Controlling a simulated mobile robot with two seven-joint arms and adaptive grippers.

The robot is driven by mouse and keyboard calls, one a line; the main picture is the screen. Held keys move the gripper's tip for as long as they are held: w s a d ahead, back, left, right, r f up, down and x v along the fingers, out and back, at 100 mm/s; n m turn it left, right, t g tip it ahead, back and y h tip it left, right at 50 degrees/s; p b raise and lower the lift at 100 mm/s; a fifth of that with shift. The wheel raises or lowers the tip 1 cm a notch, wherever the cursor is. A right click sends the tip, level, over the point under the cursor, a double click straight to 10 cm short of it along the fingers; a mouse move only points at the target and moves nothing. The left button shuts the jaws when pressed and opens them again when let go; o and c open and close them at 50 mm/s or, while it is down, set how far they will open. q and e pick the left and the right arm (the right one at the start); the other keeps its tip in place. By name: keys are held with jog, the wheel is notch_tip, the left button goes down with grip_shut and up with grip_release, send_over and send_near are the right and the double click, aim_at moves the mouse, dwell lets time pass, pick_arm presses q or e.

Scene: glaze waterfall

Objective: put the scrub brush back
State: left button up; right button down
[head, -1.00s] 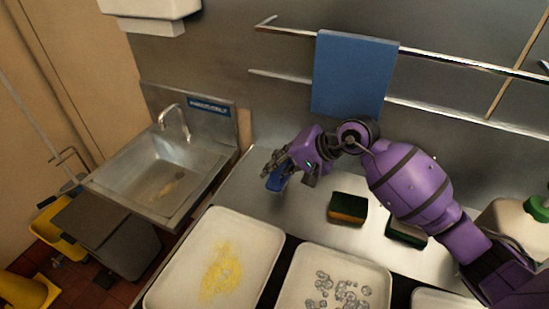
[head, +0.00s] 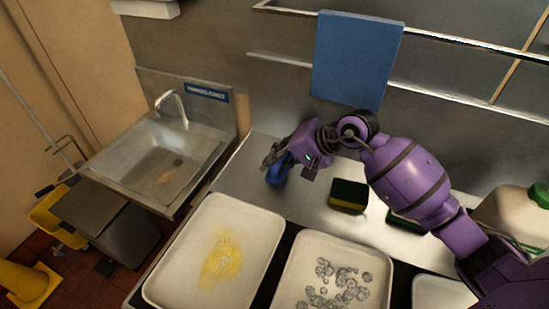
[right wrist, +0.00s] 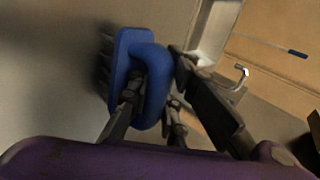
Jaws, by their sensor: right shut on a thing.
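The scrub brush (head: 278,173) is blue, with a looped handle and dark bristles. My right gripper (head: 273,159) is shut on it above the left end of the steel counter (head: 300,205). In the right wrist view the blue brush (right wrist: 133,60) shows between the fingers of my right gripper (right wrist: 155,90), its bristles facing left. The fingers are around the handle loop. Whether the brush touches the counter cannot be told. My left gripper is not in view.
A steel sink (head: 160,160) stands left of the counter. A sponge (head: 348,196) lies on the counter, with another partly behind my arm. White trays with yellow powder (head: 175,268) and clear lumps (head: 290,275) are in front. A blue cloth (head: 355,60) hangs on the rail.

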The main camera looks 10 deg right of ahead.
jog(key=shift+f, duration=0.25)
jog(key=shift+f, duration=0.1)
jog(key=c, duration=1.6)
grip_release()
